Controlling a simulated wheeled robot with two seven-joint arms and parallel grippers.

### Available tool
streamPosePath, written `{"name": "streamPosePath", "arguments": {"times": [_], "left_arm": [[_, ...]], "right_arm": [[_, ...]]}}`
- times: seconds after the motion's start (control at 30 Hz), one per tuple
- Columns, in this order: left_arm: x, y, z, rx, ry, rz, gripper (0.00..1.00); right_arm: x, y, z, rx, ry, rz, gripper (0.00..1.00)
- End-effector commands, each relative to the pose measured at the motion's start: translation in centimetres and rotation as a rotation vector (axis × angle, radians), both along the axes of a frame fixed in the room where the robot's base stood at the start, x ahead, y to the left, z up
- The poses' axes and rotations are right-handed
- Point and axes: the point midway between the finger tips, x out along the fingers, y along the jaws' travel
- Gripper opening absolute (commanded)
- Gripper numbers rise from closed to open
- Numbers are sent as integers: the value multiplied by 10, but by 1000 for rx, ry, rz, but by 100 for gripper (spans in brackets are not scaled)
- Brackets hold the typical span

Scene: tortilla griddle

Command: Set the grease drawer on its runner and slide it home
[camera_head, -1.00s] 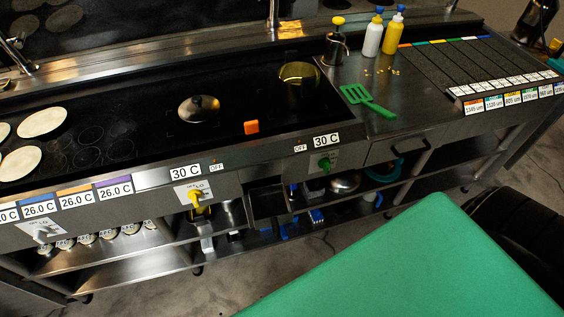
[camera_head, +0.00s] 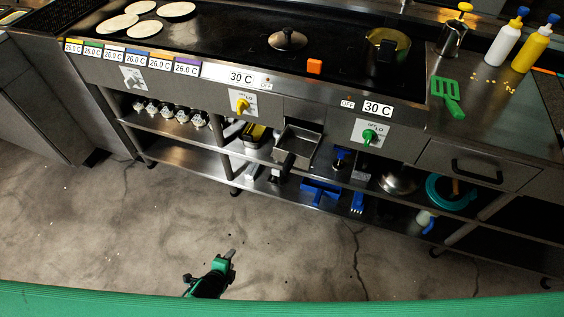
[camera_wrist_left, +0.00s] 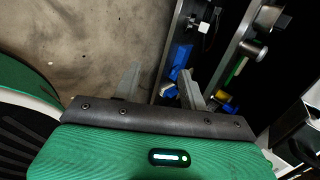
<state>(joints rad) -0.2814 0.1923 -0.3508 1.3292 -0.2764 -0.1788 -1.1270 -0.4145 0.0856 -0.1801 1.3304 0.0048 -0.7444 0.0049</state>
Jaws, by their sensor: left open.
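The grease drawer (camera_head: 298,143), a small open metal box with a dark handle (camera_head: 285,161) at its front, is below the griddle's front panel, between the yellow and green knobs. It sits at about the height of the upper shelf; I cannot tell whether it rests on the shelf or on a runner. The runner itself is not clearly visible. My left gripper (camera_head: 231,256) is over the floor in front of the griddle stand, well apart from the drawer. In the left wrist view its two fingers (camera_wrist_left: 160,86) are spread and empty. My right gripper is out of view.
The shelves below hold a yellow-and-black item (camera_head: 254,134), a blue tool (camera_head: 320,190), a metal bowl (camera_head: 397,182) and a teal ring-shaped item (camera_head: 450,194). A closed drawer (camera_head: 478,167) is at the right. The floor (camera_head: 120,235) in front is clear.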

Motion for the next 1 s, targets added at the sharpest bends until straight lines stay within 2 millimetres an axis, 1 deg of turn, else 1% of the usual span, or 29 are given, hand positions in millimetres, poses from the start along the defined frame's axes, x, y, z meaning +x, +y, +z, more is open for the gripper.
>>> {"name": "streamPosePath", "arguments": {"times": [0.03, 0.07, 0.1, 0.17, 0.2, 0.27, 0.3, 0.37, 0.4, 0.5, 0.6, 0.73, 0.87, 1.0], "left_arm": [[22, -13, 19, 78, -106, -111, 43], [32, -21, 34, 133, -169, -176, 43], [44, -31, 56, 206, -252, -258, 43], [59, -47, 89, 323, -381, -370, 43], [66, -57, 112, 402, -467, -436, 43], [73, -71, 146, 524, -592, -522, 43], [75, -79, 168, 603, -670, -569, 43], [76, -91, 198, 714, -778, -624, 43], [75, -97, 217, 782, -842, -651, 43], [71, -108, 254, 923, -966, -695, 43], [67, -114, 277, 1014, -1040, -714, 43], [70, -119, 290, 1066, -1078, -721, 43], [86, -128, 293, 1070, -1082, -722, 43], [109, -140, 293, 1069, -1081, -720, 43]], "right_arm": [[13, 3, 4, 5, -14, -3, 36], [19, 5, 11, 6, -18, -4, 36], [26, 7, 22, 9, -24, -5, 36], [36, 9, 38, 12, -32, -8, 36], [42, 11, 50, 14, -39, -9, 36], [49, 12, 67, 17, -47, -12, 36], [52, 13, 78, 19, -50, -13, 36], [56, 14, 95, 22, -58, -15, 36], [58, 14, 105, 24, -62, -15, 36], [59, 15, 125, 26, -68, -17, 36], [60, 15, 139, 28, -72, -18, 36], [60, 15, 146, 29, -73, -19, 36], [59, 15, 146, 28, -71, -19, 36], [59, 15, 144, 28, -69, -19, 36]]}}
